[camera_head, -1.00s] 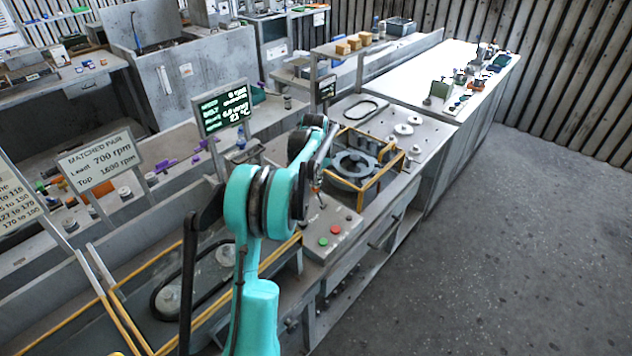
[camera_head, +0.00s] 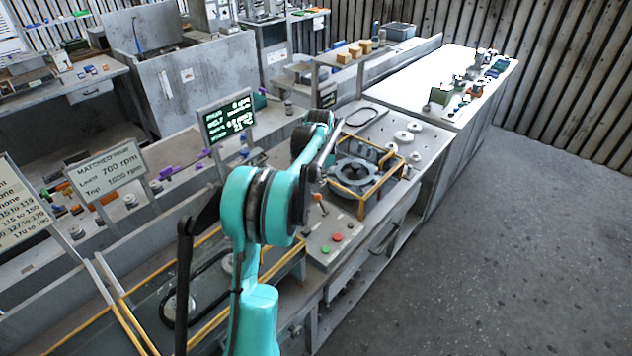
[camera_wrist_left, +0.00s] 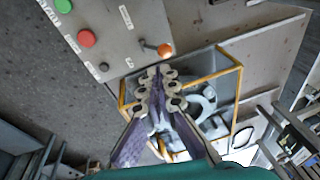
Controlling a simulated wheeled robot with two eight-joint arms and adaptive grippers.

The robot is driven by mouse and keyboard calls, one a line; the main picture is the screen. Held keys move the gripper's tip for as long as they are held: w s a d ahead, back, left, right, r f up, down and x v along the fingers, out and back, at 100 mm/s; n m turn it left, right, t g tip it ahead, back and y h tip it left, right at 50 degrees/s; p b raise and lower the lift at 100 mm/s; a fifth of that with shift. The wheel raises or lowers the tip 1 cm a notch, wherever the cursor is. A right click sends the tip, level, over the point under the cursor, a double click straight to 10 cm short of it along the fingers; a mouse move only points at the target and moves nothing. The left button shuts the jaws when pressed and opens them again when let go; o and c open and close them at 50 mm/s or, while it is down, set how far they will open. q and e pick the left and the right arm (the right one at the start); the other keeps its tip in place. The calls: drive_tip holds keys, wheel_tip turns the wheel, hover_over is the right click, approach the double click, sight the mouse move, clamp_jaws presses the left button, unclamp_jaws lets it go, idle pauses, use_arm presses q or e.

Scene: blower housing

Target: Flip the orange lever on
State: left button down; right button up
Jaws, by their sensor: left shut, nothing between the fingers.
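The orange lever (camera_head: 318,199) stands on the grey control panel (camera_head: 347,222), past the green and red buttons. In the left wrist view its round orange knob (camera_wrist_left: 165,50) shows on a short grey stem with a small white label beside it. The stem is tilted along the panel. My left gripper (camera_wrist_left: 163,72) is shut and empty, with its fingertips close to the knob in that view. I cannot tell whether they touch it. In the head view my left arm partly hides the gripper. My right gripper is not in view.
A green button (camera_head: 325,250) and a red button (camera_head: 337,238) sit on the same panel. A yellow-framed blower housing (camera_head: 383,196) stands just beyond the lever. A screen (camera_head: 228,121) stands to the left. Open floor lies right of the bench.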

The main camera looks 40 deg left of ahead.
use_arm(q)
drive_tip(key=a+p+v, duration=0.1)
drive_tip(key=v, duration=0.8)
drive_tip(key=shift+r, duration=0.15)
drive_tip(key=s+d+f+n+t+b, duration=0.1)
drive_tip(key=s+d+b, duration=0.2)
drive_tip(key=s+d, duration=0.45)
drive_tip(key=s+d+f+t+b, duration=0.1)
drive_tip(key=s+d+b, duration=0.25)
drive_tip(key=d, duration=0.65)
drive_tip(key=s+d+f+t+b, duration=0.1)
drive_tip(key=s+d+f+b, duration=0.1)
drive_tip(key=s+d+f, duration=0.4)
drive_tip(key=s+d+f+n+t+h+b, duration=0.1)
drive_tip(key=s+d+f+t+b, duration=0.1)
drive_tip(key=s+d+f, duration=0.3)
drive_tip(key=s+f+b, duration=0.1)
drive_tip(key=s+f, duration=0.1)
drive_tip(key=s, duration=0.2)
drive_tip(key=shift+s+d, duration=0.4)
drive_tip(key=shift+f, duration=0.15)
